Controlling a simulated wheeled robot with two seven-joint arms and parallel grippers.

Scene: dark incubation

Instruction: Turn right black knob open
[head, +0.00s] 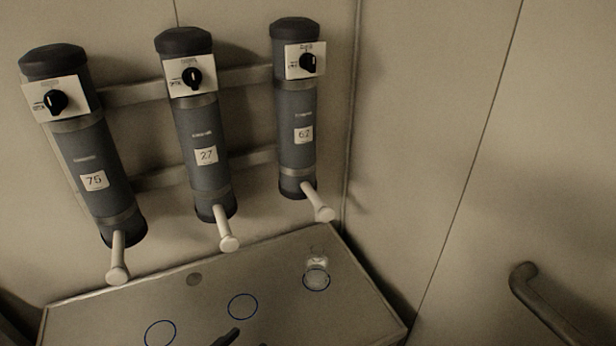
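The right black knob (308,62) sits on a white plate (293,61) near the top of the right grey cylinder (297,115), labelled 62. Its grip looks roughly upright; its exact setting is too small to read. Similar black knobs are on the middle cylinder (191,77), labelled 27, and on the left cylinder (55,101), labelled 75. A pale spout (318,203) slants down from the right cylinder. Neither gripper can be made out, and nothing touches the knobs.
A small clear glass vessel (316,268) stands at a blue circle on the table (270,265), below the right spout. Other blue circles (242,306) are empty. A dark unclear object (226,338) is at the bottom edge. A curved handle (540,300) is at the lower right.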

